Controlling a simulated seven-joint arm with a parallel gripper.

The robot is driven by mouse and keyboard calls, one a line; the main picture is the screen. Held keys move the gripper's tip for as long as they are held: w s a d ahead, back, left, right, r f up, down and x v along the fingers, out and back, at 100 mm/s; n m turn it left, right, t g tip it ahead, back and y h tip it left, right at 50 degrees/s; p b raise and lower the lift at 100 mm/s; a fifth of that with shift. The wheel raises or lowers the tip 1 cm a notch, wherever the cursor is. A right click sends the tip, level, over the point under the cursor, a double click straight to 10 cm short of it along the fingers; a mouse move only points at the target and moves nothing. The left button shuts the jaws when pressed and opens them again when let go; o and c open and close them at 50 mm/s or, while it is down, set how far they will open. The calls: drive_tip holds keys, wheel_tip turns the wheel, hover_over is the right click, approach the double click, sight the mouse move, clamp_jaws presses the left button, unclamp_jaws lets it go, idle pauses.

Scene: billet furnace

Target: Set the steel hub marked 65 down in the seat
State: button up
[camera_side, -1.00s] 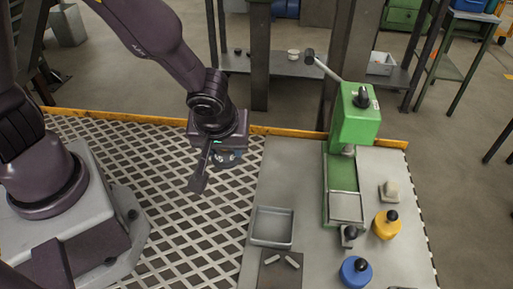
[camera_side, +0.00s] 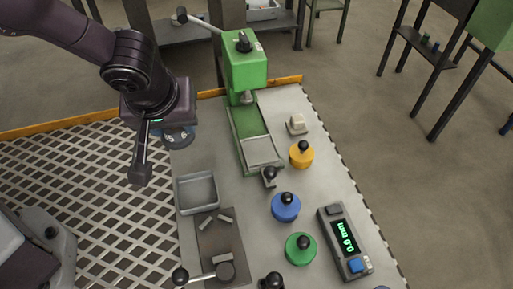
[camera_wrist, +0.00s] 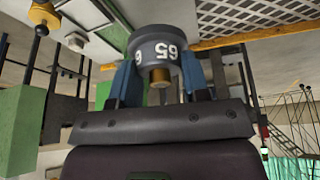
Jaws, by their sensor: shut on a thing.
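My gripper (camera_wrist: 157,72) is shut on the steel hub (camera_wrist: 160,40), a dark grey ring with a white 65 on its side. Blue fingers grip it from both sides, and a brass-coloured pin shows at its middle. In the side view the hub (camera_side: 178,137) is partly hidden under my wrist, held in the air near the table's left edge. The green press (camera_side: 245,68) stands to the right of it, with a pale square plate (camera_side: 262,151) at the front of its bed. I cannot tell for sure which part is the seat.
A grey tray (camera_side: 198,193) and a dark plate (camera_side: 215,250) with small bars lie in front. Yellow (camera_side: 301,157), blue (camera_side: 286,208) and green (camera_side: 300,249) knobbed pieces stand on the right, with a gauge (camera_side: 345,243) reading 0.0 mm. Bare tabletop shows between them.

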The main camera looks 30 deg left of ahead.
drive_tip(key=shift+w+d+r+m, duration=0.15)
drive_tip(key=shift+d+r, duration=0.05)
drive_tip(key=shift+d, duration=0.25)
drive_tip(key=shift+w+d+r+m, duration=0.1)
drive_tip(key=shift+d+r+m, duration=0.05)
drive_tip(key=shift+d, duration=0.3)
drive_tip(key=shift+w+d, duration=0.2)
drive_tip(key=shift+w, duration=0.05)
drive_tip(key=w+d+f, duration=0.2)
drive_tip(key=w+f, duration=0.1)
drive_tip(key=w+d+f, duration=0.2)
drive_tip(key=w+f, duration=0.1)
drive_tip(key=w, duration=0.1)
drive_tip(key=w+d+f, duration=0.2)
drive_tip(key=w+f, duration=0.1)
drive_tip(key=w, duration=0.1)
drive_tip(key=shift+w+d, duration=0.1)
drive_tip(key=shift+d, duration=0.05)
drive_tip(key=shift+w+d+f, duration=0.1)
drive_tip(key=shift+f, duration=0.85)
drive_tip(key=shift+w+d+f, duration=0.1)
drive_tip(key=shift+f, duration=0.8)
drive_tip(key=shift+a+f, duration=0.1)
drive_tip(key=o, duration=1.2)
drive_tip(key=shift+f, duration=0.1)
